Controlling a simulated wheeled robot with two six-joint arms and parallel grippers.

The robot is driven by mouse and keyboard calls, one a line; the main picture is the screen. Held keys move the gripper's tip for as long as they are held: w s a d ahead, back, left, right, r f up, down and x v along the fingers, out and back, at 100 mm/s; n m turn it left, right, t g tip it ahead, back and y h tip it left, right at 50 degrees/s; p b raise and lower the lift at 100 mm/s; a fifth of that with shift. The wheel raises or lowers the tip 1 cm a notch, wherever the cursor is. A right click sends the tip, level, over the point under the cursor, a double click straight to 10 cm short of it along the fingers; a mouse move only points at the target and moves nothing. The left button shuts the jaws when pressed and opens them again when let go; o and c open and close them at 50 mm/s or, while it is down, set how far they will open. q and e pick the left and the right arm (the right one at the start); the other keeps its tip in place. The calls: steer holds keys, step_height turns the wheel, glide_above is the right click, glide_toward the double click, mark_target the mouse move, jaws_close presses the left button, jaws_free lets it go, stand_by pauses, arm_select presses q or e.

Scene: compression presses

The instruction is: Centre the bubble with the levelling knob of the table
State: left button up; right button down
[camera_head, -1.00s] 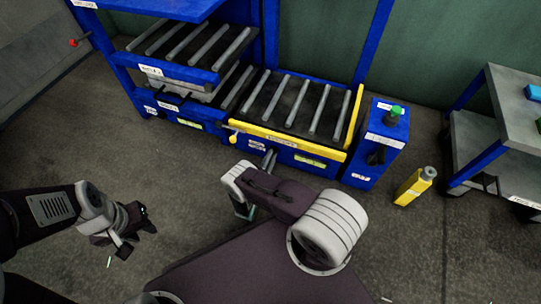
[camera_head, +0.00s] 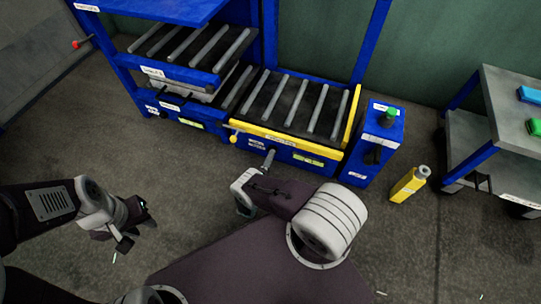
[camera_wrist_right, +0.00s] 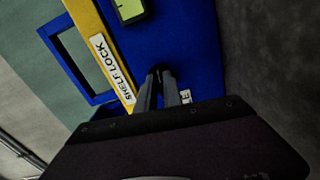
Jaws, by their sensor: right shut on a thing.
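The blue table (camera_head: 278,149) has a yellow front rail and a roller top. A yellow-green level window (camera_head: 308,158) is on its front; a similar window shows at the top of the right wrist view (camera_wrist_right: 130,9), where I cannot make out the bubble. My right gripper (camera_head: 269,157) is at the table's front, left of the window. In the right wrist view its fingers (camera_wrist_right: 160,84) are shut on a small dark knob (camera_wrist_right: 159,70), mostly hidden between them. My left gripper (camera_head: 124,242) hangs over the floor at the left; its finger gap is unclear.
A blue post with a green button (camera_head: 389,117) stands right of the table. A grey-shelved cart (camera_head: 505,150) is at the far right. A "SHELF LOCK" label (camera_wrist_right: 113,68) is beside my right gripper.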

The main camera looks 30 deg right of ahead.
arm_select(q)
steer(key=shift+r+p, duration=0.55)
steer(key=shift+r, duration=0.1)
arm_select(e)
steer(key=m, duration=0.5)
steer(key=shift+f, duration=0.1)
steer(key=shift+m, duration=0.4)
steer(key=c, duration=1.5)
jaws_free()
arm_select(q)
steer(key=shift+f, duration=0.1)
arm_select(e)
steer(key=shift+a, duration=0.1)
